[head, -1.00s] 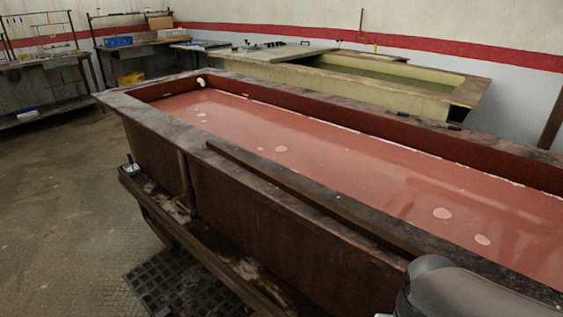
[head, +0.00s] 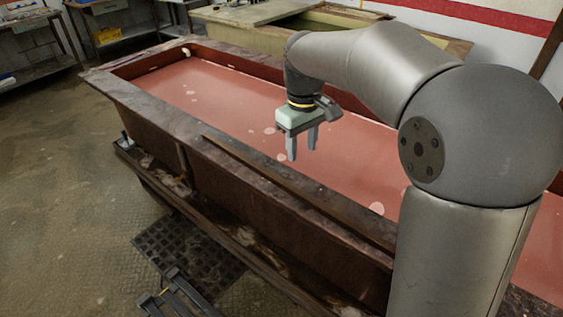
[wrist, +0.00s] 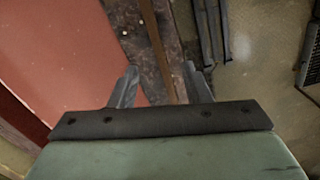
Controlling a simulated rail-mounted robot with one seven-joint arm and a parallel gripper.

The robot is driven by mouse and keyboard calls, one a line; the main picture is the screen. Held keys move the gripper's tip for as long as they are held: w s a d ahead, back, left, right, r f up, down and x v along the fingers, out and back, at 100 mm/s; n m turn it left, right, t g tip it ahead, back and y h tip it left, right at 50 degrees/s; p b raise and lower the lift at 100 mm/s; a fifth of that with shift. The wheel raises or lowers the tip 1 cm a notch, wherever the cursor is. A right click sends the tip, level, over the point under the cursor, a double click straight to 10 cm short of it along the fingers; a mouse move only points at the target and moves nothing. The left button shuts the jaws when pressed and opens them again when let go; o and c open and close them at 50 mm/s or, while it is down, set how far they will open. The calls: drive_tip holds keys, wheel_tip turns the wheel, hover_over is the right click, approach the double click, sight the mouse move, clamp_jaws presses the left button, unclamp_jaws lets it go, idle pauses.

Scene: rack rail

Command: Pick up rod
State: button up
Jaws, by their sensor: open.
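A long, thin brown rod (head: 290,187) lies along the near rim of the tank in the head view. Its right end is hidden behind my arm. My gripper (head: 302,153) points down above the tank, with its two grey fingers apart and nothing between them. In the wrist view, the rod (wrist: 153,35) runs along the stained rim, and its line passes between the open fingers (wrist: 160,72). The gripper is above the rod and not touching it in the head view.
The tank rim (head: 150,101) encloses a flat reddish surface (head: 225,95) with pale spots. A cluttered ledge (head: 155,170) runs along the tank's near side. A black grating (head: 190,248) lies on the floor. A second tank (head: 350,28) and benches stand behind. The left floor is clear.

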drive_tip(key=w+a+r+n, duration=0.1)
drive_tip(key=w+a+n, duration=0.1)
drive_tip(key=w+a, duration=0.3)
drive_tip(key=p, duration=0.1)
hover_over(281, 180)
drive_tip(key=f, duration=1.1)
drive_tip(key=shift+s+f, duration=0.35)
drive_tip(key=shift+w+f+p, duration=0.15)
drive_tip(key=shift+f+p, duration=0.3)
drive_tip(key=shift+f, duration=0.9)
drive_tip(key=shift+w+f+p, duration=0.1)
drive_tip(key=shift+f+p, duration=0.35)
drive_tip(key=shift+f, duration=0.85)
clamp_jaws()
